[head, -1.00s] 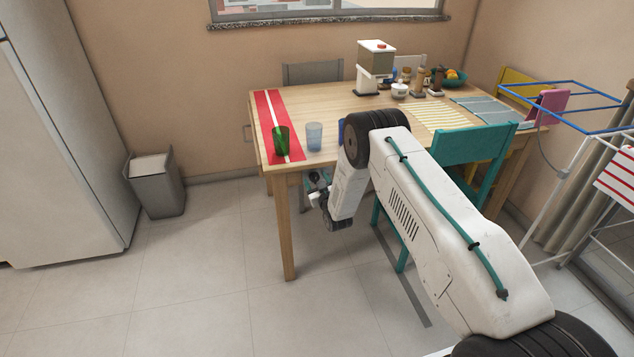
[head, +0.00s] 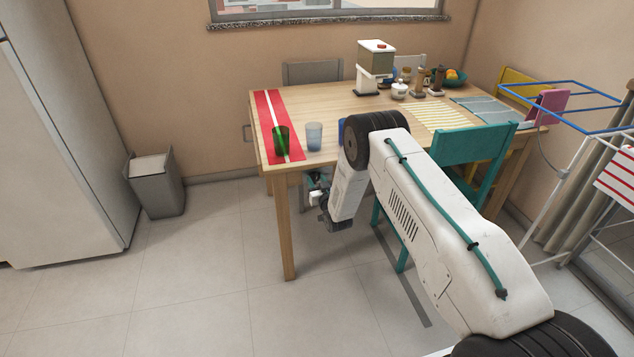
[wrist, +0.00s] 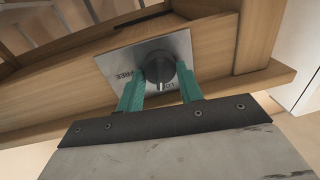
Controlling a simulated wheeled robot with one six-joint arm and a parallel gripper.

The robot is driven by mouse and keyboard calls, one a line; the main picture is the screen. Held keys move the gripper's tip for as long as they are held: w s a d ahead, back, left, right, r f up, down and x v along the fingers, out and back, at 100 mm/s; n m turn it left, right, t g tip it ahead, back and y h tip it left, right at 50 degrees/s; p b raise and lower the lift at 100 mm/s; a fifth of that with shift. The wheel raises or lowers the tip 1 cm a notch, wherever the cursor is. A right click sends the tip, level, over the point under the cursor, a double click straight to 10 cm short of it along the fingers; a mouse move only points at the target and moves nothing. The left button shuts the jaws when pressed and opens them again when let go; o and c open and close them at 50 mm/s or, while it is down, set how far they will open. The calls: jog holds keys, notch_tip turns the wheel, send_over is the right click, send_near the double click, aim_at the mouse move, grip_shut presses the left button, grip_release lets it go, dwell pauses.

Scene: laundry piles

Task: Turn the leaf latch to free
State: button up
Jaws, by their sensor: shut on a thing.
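The leaf latch shows in the wrist view as a dark round knob (wrist: 160,68) on a square metal plate (wrist: 125,60), fixed to the wooden table frame. The plate carries the word FREE at the left and a partly covered LOCK label below the knob. A pale pointer mark on the knob appears to face the LOCK side. My gripper (wrist: 162,74) has its teal fingers on both sides of the knob, shut on it. In the head view, my gripper (head: 318,180) is under the near edge of the wooden table (head: 330,110); the latch is hidden there.
On the table, a green glass (head: 282,141) stands on a red runner (head: 264,115), beside a pale blue glass (head: 314,137). A teal chair (head: 470,145) stands right of my arm. A bin (head: 157,187) is at the left, with open floor between.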

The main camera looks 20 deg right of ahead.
jog(key=m, duration=0.7)
jog(key=shift+f+m+t+h, duration=0.15)
jog(key=shift+m+t+h, duration=0.15)
jog(key=shift+m, duration=0.1)
jog(key=m, duration=0.3)
jog(key=shift+m, duration=0.4)
jog(key=shift+d+f+m+h, duration=0.1)
jog(key=shift+m+h, duration=0.4)
jog(key=shift+m, duration=1.8)
jog(key=o, duration=1)
jog(key=shift+s, duration=0.1)
jog(key=s, duration=0.7)
jog(key=shift+s+f, duration=0.35)
